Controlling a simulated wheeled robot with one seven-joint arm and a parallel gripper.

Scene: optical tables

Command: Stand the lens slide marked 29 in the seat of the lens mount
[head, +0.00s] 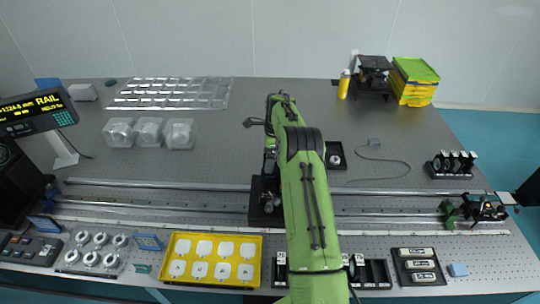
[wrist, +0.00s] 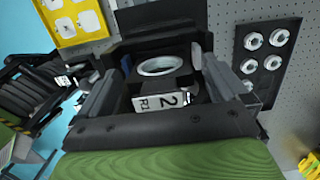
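In the wrist view, a black piece with a pale lens ring (wrist: 160,66) lies between the fingers of my gripper (wrist: 166,75). A white label (wrist: 160,101) is near it; I make out a 2, but cannot read the full mark. The fingers are wide apart, one on each side; I cannot tell whether they touch the piece. In the head view, my arm covers the gripper and part of the black mount on the rail (head: 262,203). Several lens slides stand in a black rack (head: 455,164) at the right; their marks are too small to read.
A yellow tray (head: 212,284) of white pieces, a plate of rings (head: 95,250) and a black slotted rack (head: 374,272) line the front edge. Rails (head: 385,189) cross the table, with a green carriage (head: 472,209) at right. Clear boxes (head: 150,132) stand behind left.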

